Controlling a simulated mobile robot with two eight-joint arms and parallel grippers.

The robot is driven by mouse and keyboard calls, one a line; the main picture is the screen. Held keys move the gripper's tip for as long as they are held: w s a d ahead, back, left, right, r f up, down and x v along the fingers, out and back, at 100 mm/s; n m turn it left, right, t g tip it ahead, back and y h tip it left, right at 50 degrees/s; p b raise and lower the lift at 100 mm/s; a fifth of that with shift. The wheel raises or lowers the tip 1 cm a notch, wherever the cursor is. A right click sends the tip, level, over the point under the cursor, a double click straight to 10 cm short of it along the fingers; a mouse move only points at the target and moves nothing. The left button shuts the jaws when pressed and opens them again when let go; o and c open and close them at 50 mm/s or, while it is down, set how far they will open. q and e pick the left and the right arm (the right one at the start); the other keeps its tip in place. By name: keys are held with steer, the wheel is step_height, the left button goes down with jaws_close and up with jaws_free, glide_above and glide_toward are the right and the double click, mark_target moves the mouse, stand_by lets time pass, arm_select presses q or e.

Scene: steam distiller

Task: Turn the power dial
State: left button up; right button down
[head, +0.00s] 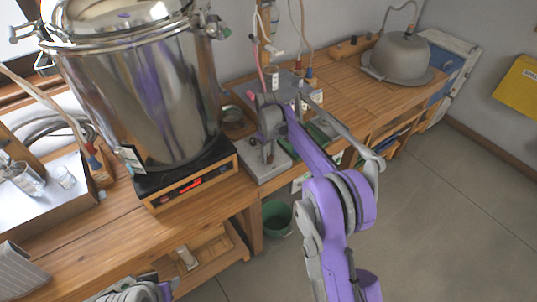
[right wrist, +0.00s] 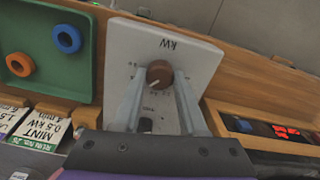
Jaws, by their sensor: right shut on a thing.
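The power dial (right wrist: 158,75) is a round brown knob with a pale pointer mark. It sits on a light grey panel (right wrist: 140,40) marked kW in the right wrist view, where the lettering appears upside down. My right gripper (right wrist: 160,82) is shut on the dial, one finger on each side. In the head view my right gripper (head: 268,150) is over the grey control box (head: 265,172) to the right of the big steel still; the dial is hidden there. A grey and purple part of my left arm (head: 135,291) shows at the bottom edge; its jaws are unclear.
The steel still (head: 145,95) stands on a black heater with a red display (head: 192,188), close left of the box. A green bucket (head: 277,217) is on the floor below. Open floor lies to the right.

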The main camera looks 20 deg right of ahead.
mark_target(269, 156)
steer(key=shift+n, duration=1)
steer(key=shift+c, duration=2.2)
jaws_free()
step_height(269, 156, up, 11)
steer(key=shift+p, duration=0.3)
steer(key=shift+f, duration=0.1)
